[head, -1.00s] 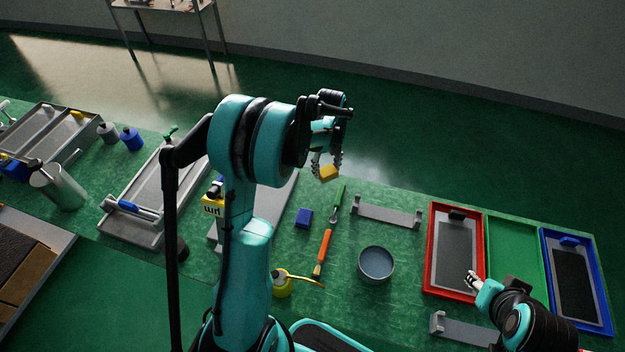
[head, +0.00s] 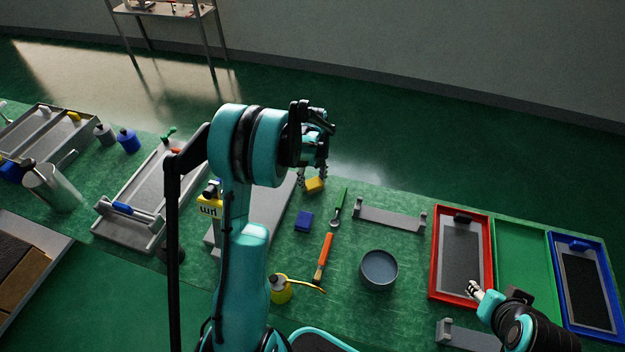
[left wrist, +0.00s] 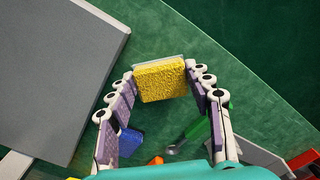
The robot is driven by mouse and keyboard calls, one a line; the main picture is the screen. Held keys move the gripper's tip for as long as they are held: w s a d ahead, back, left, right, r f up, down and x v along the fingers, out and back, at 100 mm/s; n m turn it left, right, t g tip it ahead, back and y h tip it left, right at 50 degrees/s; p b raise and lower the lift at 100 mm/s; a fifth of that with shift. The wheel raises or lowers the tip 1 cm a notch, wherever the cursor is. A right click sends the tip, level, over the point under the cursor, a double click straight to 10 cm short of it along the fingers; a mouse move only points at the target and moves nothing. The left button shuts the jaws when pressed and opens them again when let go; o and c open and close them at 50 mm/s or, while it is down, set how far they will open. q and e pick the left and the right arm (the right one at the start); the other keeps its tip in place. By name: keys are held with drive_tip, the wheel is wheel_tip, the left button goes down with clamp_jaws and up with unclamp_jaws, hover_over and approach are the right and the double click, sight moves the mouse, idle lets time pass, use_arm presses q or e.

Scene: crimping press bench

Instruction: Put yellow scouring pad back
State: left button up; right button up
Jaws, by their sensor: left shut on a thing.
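The yellow scouring pad (head: 315,185) is held at the fingertips of my left gripper (head: 313,174), near the far edge of the green bench. In the left wrist view the pad (left wrist: 162,81) sits between the two fingers (left wrist: 160,72), which are shut on its sides. The bench surface shows below and around it. A blue block (head: 303,221) lies on the bench nearer to me. My right gripper (head: 474,289) is low at the right, by the red tray; its fingers are too small to judge.
A large grey plate (left wrist: 60,70) lies left of the held pad. A green-handled tool (head: 339,204), an orange-handled brush (head: 324,252), a grey bracket (head: 388,216) and a round bowl (head: 379,268) lie to the right. Red (head: 434,257), green (head: 521,258) and blue (head: 604,290) trays stand farther right.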

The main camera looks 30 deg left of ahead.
sight(313, 181)
use_arm(q)
drive_tip(key=o, duration=1)
drive_tip(key=shift+f, duration=0.1)
drive_tip(key=s+d+r+n+t+p, duration=0.1)
drive_tip(key=s+d+r+n+p, duration=0.15)
drive_tip(key=r, duration=0.65)
drive_tip(key=s+d+r+n+t+p, duration=0.1)
drive_tip(key=d+r+n+p, duration=0.15)
drive_tip(key=r, duration=0.65)
drive_tip(key=s+d+r+n+t, duration=0.1)
drive_tip(key=s+d+n, duration=0.2)
drive_tip(key=s+n, duration=0.2)
drive_tip(key=s+d+r+n+t, duration=0.1)
drive_tip(key=s+d+n, duration=0.3)
drive_tip(key=n, duration=0.4)
drive_tip(key=s+d+r+n+t, duration=0.1)
drive_tip(key=s+d+n+t, duration=0.2)
drive_tip(key=s+n, duration=0.3)
drive_tip(key=shift+s+d+r, duration=0.2)
drive_tip(key=shift+s+d, duration=0.2)
drive_tip(key=shift+d, duration=0.1)
